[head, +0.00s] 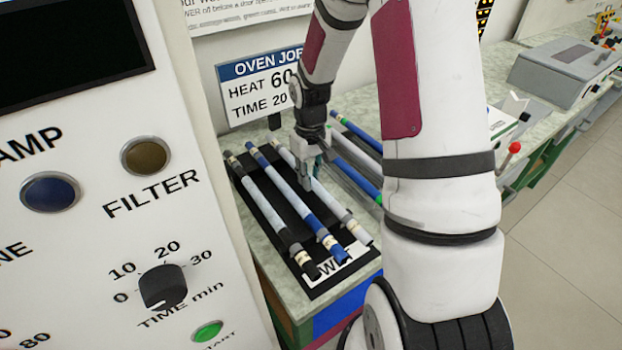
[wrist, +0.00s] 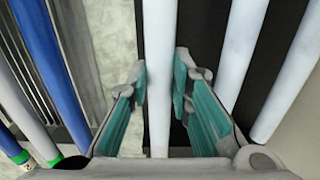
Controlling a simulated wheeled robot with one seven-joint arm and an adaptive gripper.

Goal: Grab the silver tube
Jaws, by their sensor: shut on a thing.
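The silver tube (head: 331,201), a pale rod with grey ends, lies rightmost of three rods on a black rack (head: 262,207). My gripper (head: 309,166) is down over its middle part. In the wrist view the pale tube (wrist: 158,70) runs between the two teal-padded fingers (wrist: 160,92), which are shut on it. The tube still looks level with the rack, and I cannot tell if it is lifted. Part of it is hidden behind my fingers in the head view.
A blue-ended rod (head: 296,207) and a black-ended rod (head: 265,207) lie left of the silver tube. More blue and pale rods (head: 357,178) lie to the right, partly behind my arm. An oven panel (head: 110,200) stands close on the left. A sign (head: 258,90) stands behind.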

